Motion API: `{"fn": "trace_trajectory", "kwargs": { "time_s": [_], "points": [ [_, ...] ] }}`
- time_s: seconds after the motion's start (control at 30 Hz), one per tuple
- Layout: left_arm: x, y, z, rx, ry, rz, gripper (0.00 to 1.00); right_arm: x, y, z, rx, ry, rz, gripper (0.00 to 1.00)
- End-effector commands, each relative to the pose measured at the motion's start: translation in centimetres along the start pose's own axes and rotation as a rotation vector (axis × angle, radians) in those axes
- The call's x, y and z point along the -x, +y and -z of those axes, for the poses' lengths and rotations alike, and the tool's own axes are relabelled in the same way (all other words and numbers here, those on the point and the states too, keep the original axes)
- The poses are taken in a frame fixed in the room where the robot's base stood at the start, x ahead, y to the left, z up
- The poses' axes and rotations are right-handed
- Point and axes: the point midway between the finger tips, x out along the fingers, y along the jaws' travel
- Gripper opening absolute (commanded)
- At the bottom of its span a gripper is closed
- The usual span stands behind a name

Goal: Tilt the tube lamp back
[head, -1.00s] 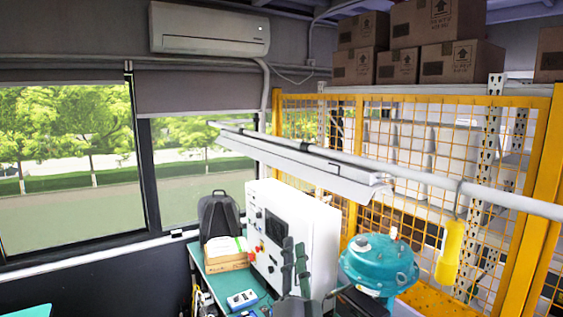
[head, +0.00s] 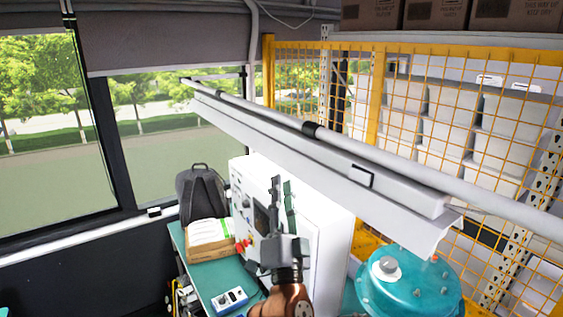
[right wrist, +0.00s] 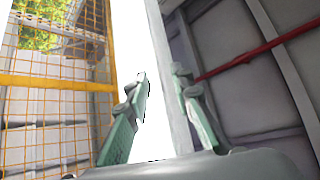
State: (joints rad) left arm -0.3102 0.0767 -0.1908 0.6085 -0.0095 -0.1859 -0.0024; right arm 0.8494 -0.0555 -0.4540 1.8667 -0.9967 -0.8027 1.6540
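The tube lamp (head: 330,170) is a long white fixture hanging along a grey horizontal pole in the head view, running from upper left to lower right. My right gripper (head: 281,182) points up just below the lamp's lower edge in that picture. In the right wrist view, the gripper (right wrist: 160,74) has its two green fingers apart. The bright white lamp (right wrist: 145,40) fills the gap between and beyond them; contact cannot be told. My left gripper is not in view.
A white control cabinet (head: 325,230) stands behind my right gripper. A teal round machine (head: 405,290) is at lower right. A yellow mesh fence (head: 378,100) runs behind the lamp. A backpack (head: 201,193) and a box (head: 212,249) sit on the green bench.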

Motion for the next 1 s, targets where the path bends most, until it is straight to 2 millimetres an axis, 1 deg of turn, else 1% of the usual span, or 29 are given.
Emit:
{"fn": "trace_trajectory", "kwargs": {
  "time_s": [0.03,0.2,0.33,0.47,0.63,0.73,0.87,1.0],
  "points": [
    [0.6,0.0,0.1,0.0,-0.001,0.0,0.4,-1.2,0.0,0.3,0.005,0.003,-0.001,0.21],
    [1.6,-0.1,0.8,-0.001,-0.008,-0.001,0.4,-5.0,1.2,-0.2,0.008,0.0,-0.01,0.21],
    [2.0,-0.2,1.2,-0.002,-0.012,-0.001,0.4,-6.8,1.7,-0.6,0.007,-0.002,-0.014,0.21],
    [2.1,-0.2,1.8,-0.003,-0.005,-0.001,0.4,-7.4,1.8,-0.8,0.004,-0.005,-0.015,0.21],
    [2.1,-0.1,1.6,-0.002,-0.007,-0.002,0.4,-7.3,1.7,-0.8,0.003,-0.005,-0.014,0.21],
    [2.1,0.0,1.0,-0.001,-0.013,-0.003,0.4,-7.3,1.8,-0.9,0.003,-0.005,-0.015,0.21],
    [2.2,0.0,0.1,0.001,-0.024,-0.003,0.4,-7.3,1.9,-0.9,0.003,-0.005,-0.015,0.12],
    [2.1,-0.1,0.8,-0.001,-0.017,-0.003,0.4,-7.3,1.8,-1.0,0.003,-0.006,-0.015,0.03]
  ]
}}
